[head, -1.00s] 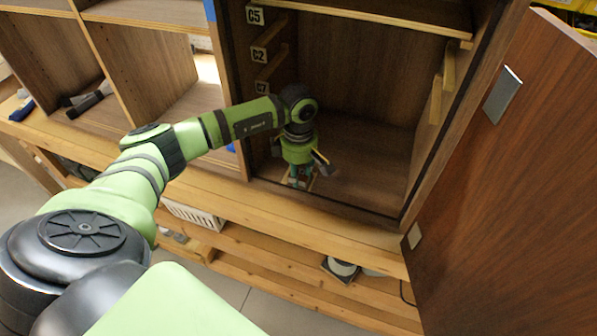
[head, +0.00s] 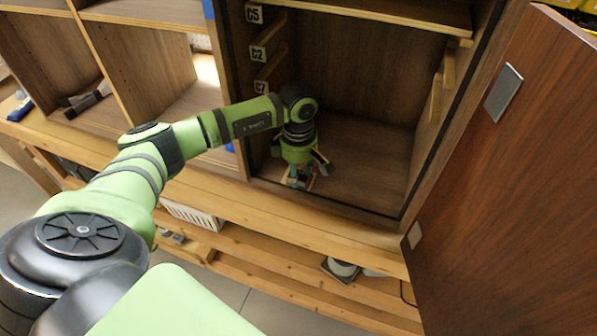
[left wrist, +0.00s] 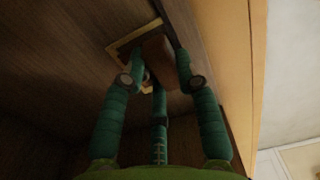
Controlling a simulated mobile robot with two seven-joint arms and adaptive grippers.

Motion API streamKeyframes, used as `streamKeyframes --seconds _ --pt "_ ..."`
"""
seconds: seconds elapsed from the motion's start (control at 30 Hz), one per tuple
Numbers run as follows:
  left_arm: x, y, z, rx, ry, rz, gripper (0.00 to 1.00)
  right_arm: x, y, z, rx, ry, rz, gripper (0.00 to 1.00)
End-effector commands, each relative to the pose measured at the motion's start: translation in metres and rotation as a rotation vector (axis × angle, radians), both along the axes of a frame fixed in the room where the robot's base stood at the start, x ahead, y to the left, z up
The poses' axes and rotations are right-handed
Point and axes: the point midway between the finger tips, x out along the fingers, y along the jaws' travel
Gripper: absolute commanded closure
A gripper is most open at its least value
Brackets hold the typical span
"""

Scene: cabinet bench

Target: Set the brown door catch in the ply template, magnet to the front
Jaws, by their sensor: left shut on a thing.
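My left gripper (head: 299,180) reaches down inside the open cabinet, near the front edge of its floor. In the left wrist view its green fingers (left wrist: 158,72) are closed around the brown door catch (left wrist: 158,50). The pale ply template (left wrist: 121,43) is a light-edged frame right at the catch. The catch overlaps the frame in that view; I cannot tell whether it is seated or just above. The magnet cannot be made out. In the head view the fingers mostly hide the catch and template. My right gripper is not in view.
The cabinet's dark left wall bears labelled wooden runners (head: 262,52) close to my arm. The open brown door (head: 510,180) stands at the right. The cabinet floor (head: 365,180) right of my gripper is clear. A wooden bench edge (head: 280,225) runs in front.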

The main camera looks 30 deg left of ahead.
Motion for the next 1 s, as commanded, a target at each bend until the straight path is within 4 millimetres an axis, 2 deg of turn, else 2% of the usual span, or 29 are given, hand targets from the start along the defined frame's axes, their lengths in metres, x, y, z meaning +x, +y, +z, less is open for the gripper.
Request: streamKeyframes --seconds 1.0 --pt "0.0002 0.0003 -0.0078 0.000 -0.001 0.001 0.87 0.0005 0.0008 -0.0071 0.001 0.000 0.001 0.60"
